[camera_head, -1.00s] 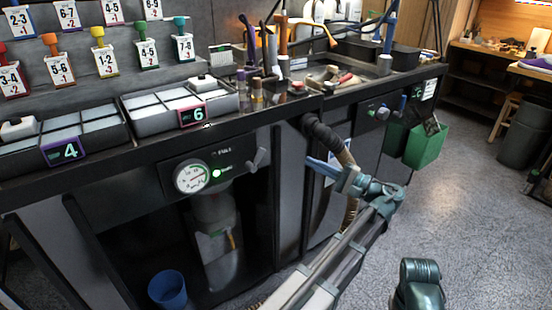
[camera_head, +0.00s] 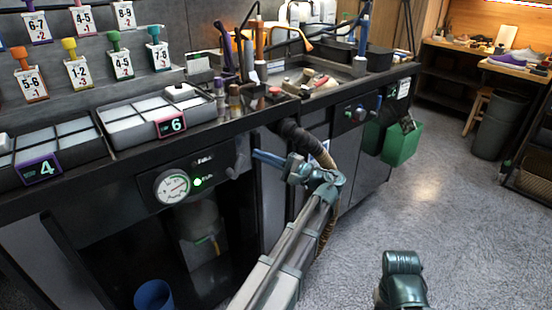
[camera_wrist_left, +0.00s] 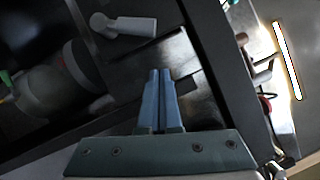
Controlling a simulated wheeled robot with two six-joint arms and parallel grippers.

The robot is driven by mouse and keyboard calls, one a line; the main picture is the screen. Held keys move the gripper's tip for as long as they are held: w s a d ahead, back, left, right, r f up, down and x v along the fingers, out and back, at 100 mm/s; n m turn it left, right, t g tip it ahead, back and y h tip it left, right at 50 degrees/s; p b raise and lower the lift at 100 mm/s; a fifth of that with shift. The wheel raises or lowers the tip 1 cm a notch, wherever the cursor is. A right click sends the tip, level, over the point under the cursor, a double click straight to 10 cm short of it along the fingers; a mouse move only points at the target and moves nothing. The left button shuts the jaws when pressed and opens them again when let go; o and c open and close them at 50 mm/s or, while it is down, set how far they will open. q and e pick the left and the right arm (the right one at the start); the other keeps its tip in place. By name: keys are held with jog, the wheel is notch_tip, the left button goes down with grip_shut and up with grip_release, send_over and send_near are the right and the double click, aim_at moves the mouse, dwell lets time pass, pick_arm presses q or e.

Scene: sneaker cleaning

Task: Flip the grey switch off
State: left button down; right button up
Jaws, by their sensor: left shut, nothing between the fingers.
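The grey switch (camera_head: 238,164) is a small lever on the dark front panel, right of the round gauge and the lit green lamp. In the left wrist view the switch (camera_wrist_left: 125,24) is a pale grey lever with a rounded knob, lying crosswise beyond and left of the fingers. My left gripper (camera_head: 257,155) is shut and empty, its blue fingertips just right of the switch in the head view. In the wrist view the left gripper's fingers (camera_wrist_left: 160,74) lie together, with a visible gap to the lever in the picture.
The gauge (camera_head: 172,187) and green lamp (camera_head: 197,182) are on the same panel. A thick ribbed hose (camera_head: 301,138) hangs close behind my left gripper. The countertop edge runs above the panel. A blue bucket (camera_head: 154,296) stands below. Open floor lies to the right.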

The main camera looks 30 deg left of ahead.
pick_arm(q)
jog(key=shift+s+a+r+p, duration=0.15)
jog(key=shift+s+r, duration=0.15)
jog(key=shift+s, duration=0.45)
jog(key=shift+s+r+p, duration=0.15)
jog(key=shift+s+r, duration=0.1)
jog(key=shift+s, duration=0.45)
jog(key=shift+s+a+r+n+p, duration=0.15)
jog(key=shift+r+n+p, duration=0.15)
jog(key=shift+n+p, duration=0.25)
